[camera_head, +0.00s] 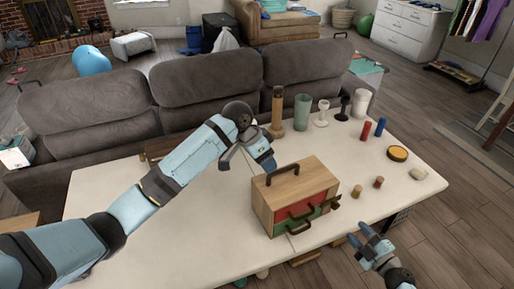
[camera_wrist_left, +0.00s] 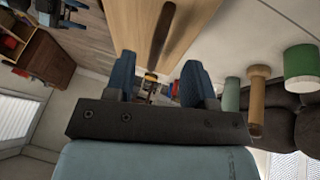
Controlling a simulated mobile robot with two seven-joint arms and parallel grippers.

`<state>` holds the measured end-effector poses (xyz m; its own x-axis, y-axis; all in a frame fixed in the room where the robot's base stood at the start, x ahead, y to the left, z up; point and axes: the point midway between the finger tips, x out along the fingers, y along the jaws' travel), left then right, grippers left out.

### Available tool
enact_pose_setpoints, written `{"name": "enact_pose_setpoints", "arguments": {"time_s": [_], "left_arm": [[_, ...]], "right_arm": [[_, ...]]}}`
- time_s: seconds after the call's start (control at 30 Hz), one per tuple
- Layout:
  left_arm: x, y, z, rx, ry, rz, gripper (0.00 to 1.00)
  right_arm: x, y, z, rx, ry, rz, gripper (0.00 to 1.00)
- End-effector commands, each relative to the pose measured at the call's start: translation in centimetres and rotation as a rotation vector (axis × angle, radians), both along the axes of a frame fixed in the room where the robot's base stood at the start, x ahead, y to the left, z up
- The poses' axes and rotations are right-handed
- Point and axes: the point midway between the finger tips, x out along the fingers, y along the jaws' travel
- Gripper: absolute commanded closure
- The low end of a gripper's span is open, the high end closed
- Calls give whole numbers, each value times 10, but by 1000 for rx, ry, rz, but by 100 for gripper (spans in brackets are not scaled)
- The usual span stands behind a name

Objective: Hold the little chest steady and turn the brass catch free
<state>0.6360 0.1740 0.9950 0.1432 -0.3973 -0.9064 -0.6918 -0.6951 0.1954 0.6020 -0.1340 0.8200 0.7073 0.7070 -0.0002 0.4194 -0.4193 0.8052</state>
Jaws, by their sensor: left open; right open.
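The little chest (camera_head: 264,205) is a light wooden box on the white table, with red and green drawer fronts, dark drawer handles and a dark carrying handle (camera_head: 283,174) on top. I cannot make out a brass catch for certain; a small brown piece sticks out at its right front edge. My left gripper (camera_head: 268,166) is open and empty, just above the chest's back left top edge, beside the carrying handle. In the left wrist view its spread fingers (camera_wrist_left: 160,78) face a wooden surface with a dark bar. My right gripper (camera_head: 368,239) is open and empty, off the table's front edge, right of the chest.
Behind the chest stand a wooden candlestick (camera_head: 277,112), a green cup (camera_head: 302,112) and several other upright pieces. A grey sofa (camera_head: 200,85) borders the table. The table's left is mostly clear.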

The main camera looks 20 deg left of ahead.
Motion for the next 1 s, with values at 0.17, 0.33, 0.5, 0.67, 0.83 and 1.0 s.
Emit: {"name": "enact_pose_setpoints", "arguments": {"time_s": [0.17, 0.33, 0.5, 0.67, 0.83, 1.0], "left_arm": [[4, -13, -30, 0, 2, 1, 50], [7, -21, -47, -1, 1, 1, 50], [8, -23, -54, 0, 0, 1, 50], [9, -24, -55, 1, 0, 1, 50], [9, -24, -54, 0, 0, 1, 69], [8, -24, -54, 0, 0, 1, 100]], "right_arm": [[0, 0, 0, 0, 0, 0, 57], [0, 0, 0, 0, 0, 0, 57], [0, 0, 0, 0, 0, 0, 57], [0, 0, 0, 0, 0, 0, 57], [0, 0, 0, 0, 0, 0, 57], [0, 0, 0, 0, 0, 0, 57]]}}
